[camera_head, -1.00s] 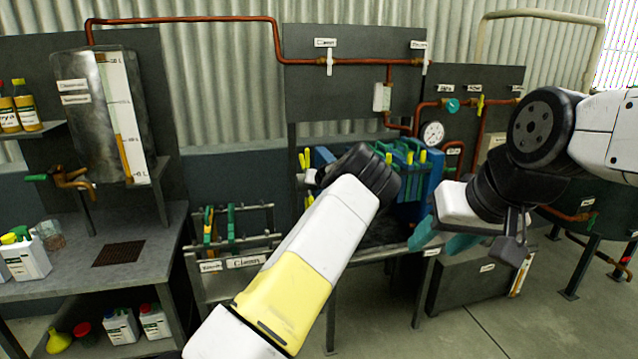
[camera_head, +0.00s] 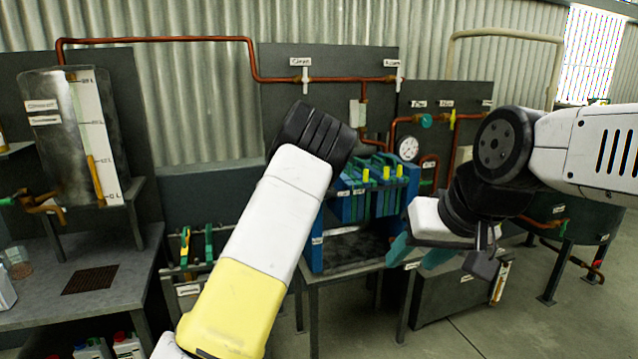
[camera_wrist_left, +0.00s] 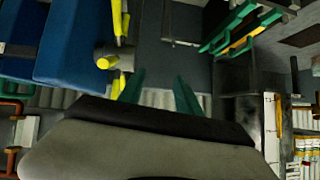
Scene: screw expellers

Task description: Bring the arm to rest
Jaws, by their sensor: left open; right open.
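My left arm (camera_head: 270,235), white and yellow with a black joint at its upper end, rises across the middle of the head view. Its gripper is hidden behind it there. In the left wrist view my left gripper (camera_wrist_left: 160,92) shows two green fingers spread apart with nothing between them. My right arm (camera_head: 590,150) comes in from the right of the head view. My right gripper (camera_head: 420,253) points down and left, its teal fingers apart and empty, in front of the workbench area.
A blue filter press (camera_head: 316,240) with green and yellow handles stands behind my arms. A tank with a gauge (camera_head: 62,145) and a grey table (camera_head: 125,262) are at left. Copper pipes (camera_head: 165,40) run along the back panels. Open floor (camera_head: 540,330) lies at lower right.

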